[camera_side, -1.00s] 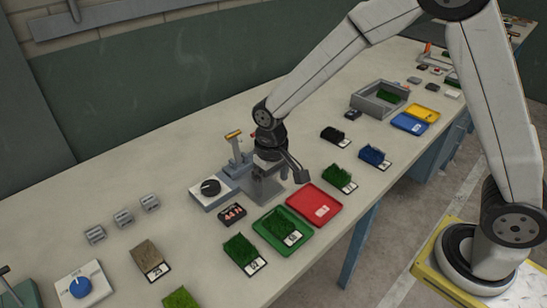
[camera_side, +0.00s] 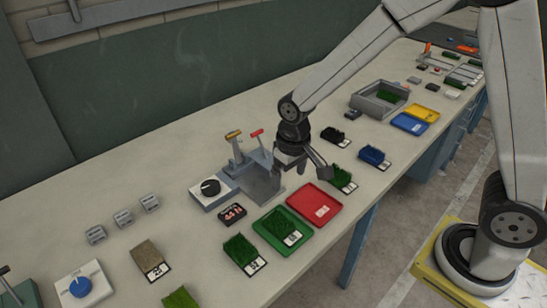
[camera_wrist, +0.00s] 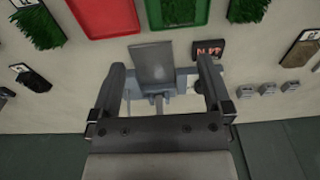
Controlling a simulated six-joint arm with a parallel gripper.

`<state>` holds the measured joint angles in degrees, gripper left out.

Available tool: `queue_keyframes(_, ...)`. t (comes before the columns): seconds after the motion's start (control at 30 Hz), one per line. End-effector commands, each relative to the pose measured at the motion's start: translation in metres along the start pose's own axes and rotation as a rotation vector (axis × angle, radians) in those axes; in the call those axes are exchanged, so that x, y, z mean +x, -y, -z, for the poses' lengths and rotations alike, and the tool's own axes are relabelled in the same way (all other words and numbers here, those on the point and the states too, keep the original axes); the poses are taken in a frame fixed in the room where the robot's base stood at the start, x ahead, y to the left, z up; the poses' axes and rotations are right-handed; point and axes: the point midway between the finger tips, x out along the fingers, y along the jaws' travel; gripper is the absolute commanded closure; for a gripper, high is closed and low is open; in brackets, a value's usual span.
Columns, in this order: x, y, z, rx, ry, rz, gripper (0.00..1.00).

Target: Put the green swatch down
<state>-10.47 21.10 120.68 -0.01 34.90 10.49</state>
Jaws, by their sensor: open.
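A green swatch (camera_side: 279,224) lies in the green tray (camera_side: 263,233); the tray also shows in the wrist view (camera_wrist: 207,14), with the swatch (camera_wrist: 180,10) in it. Another green swatch (camera_side: 241,250) lies on the bench left of the tray, and one more (camera_side: 340,177) lies beyond the red tray (camera_side: 313,205). My gripper (camera_side: 303,172) is above the bench beside the grey test device (camera_side: 262,182). In the wrist view its fingers (camera_wrist: 160,68) are apart with nothing held, and the device's grey plate (camera_wrist: 152,62) shows between and below them.
A dial box (camera_side: 211,190) and a small red-lit display (camera_side: 232,213) stand by the device. Black (camera_side: 333,135) and blue (camera_side: 374,155) swatches, a grey bin (camera_side: 365,102) and yellow (camera_side: 411,122) and blue trays lie farther right.

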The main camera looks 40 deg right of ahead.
Motion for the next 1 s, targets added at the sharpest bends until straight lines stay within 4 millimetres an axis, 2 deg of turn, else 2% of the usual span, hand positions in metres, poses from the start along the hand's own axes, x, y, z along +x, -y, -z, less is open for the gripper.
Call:
queue_keyframes(0.23,-0.017,-0.042,-0.048,0.005,-0.092,0.002,0.0)
queue_keyframes(0.4,-0.022,-0.061,-0.078,0.003,-0.146,-0.004,0.0)
queue_keyframes(0.5,-0.023,-0.067,-0.09,0.0,-0.164,-0.008,0.0)
queue_keyframes(0.67,-0.023,-0.07,-0.097,-0.001,-0.175,-0.011,0.0)
queue_keyframes(1.0,-0.023,-0.07,-0.097,-0.002,-0.175,-0.01,0.0)
